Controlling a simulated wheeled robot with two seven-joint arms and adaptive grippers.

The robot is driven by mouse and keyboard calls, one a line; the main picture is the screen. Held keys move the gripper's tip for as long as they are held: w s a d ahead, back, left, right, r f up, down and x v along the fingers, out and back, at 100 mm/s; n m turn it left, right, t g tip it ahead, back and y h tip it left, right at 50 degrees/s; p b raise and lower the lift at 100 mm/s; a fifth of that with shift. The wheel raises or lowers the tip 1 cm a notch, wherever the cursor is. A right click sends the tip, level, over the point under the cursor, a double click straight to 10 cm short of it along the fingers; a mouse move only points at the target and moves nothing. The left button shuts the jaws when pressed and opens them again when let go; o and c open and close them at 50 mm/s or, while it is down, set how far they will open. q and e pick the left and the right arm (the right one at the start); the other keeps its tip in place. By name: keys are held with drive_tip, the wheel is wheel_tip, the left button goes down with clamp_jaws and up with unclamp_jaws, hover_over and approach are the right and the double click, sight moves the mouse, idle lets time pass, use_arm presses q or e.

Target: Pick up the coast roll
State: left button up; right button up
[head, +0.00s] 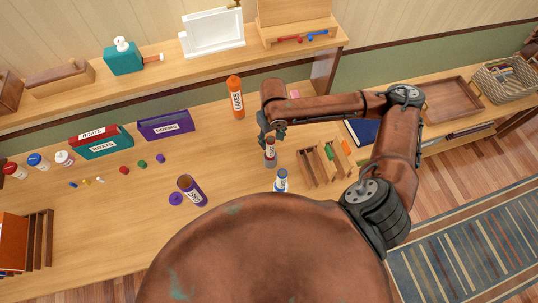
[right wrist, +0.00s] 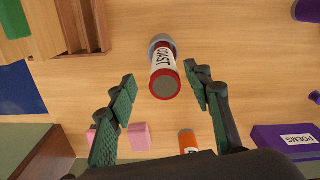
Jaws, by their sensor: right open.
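The coast roll (right wrist: 163,72) is a small cylinder with a red end, a white label reading COAST and a grey far end. In the right wrist view it stands between and just beyond the fingertips of my right gripper (right wrist: 161,86). The fingers are spread apart and do not appear to touch it. In the head view the roll (head: 270,153) is on the table, with my right gripper (head: 269,136) right above it, partly covering its top. My left gripper is not in view.
A blue-capped roll (head: 281,180) stands close in front. A wooden slotted rack (head: 312,166) is just to the right. An open purple roll (head: 191,190) and a purple POEMS box (head: 164,125) are to the left.

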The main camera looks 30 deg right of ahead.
sight(271, 149)
drive_tip(key=f, duration=0.5)
drive_tip(key=f+b, duration=0.1)
drive_tip(key=f, duration=0.2)
drive_tip(key=shift+w+a+f, duration=0.15)
drive_tip(key=shift+w+a, duration=0.05)
drive_tip(key=shift+w, duration=0.05)
drive_tip(key=shift+c, duration=0.6)
drive_tip(key=c, duration=1.1)
